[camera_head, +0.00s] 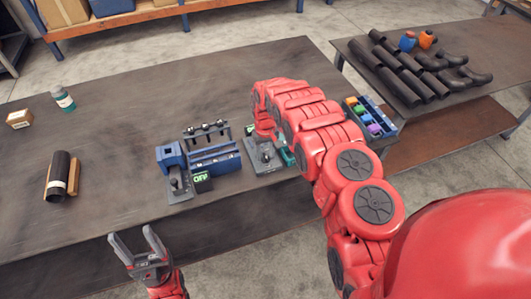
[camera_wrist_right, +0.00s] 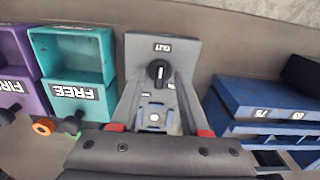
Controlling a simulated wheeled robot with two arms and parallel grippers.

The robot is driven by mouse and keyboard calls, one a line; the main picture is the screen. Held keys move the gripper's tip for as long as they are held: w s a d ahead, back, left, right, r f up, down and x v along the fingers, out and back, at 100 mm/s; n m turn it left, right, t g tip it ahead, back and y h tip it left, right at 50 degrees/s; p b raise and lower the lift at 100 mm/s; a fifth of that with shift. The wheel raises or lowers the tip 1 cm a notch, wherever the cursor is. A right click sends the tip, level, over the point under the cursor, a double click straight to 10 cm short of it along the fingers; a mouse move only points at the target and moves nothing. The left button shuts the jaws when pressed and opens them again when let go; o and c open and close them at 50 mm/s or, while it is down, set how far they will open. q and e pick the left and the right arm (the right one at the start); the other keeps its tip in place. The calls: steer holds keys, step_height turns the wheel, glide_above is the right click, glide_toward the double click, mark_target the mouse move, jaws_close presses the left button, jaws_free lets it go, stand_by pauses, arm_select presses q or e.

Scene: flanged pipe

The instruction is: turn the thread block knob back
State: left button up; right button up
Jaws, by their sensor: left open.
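The thread block (camera_wrist_right: 185,48) is a grey block with a black knob (camera_wrist_right: 158,72) on its face; it fills the top middle of the right wrist view. A small label above the knob appears upside down. In the head view the grey block (camera_head: 264,158) sits at the table's front edge, partly hidden by my right arm. My right gripper (camera_wrist_right: 158,84) is open, its two fingers on either side of the knob and apart from it. My left gripper (camera_head: 138,243) is open and empty in front of the table's front edge.
Teal (camera_wrist_right: 75,58) and purple (camera_wrist_right: 15,55) bins stand beside the block, and a blue rack (camera_wrist_right: 262,100) on its other side. A blue vise (camera_head: 172,158) and a green OFF display (camera_head: 202,179) stand left. A dark pipe (camera_head: 57,176) lies farther left.

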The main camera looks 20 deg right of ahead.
mark_target(265, 155)
steer(key=shift+w+r+b, duration=0.15)
steer(key=shift+r+b, duration=0.15)
steer(key=shift+r, duration=0.25)
step_height(265, 155, up, 5)
steer(key=shift+r+b, duration=0.15)
steer(key=shift+b, duration=0.7)
step_height(265, 155, up, 11)
steer(key=p, duration=1)
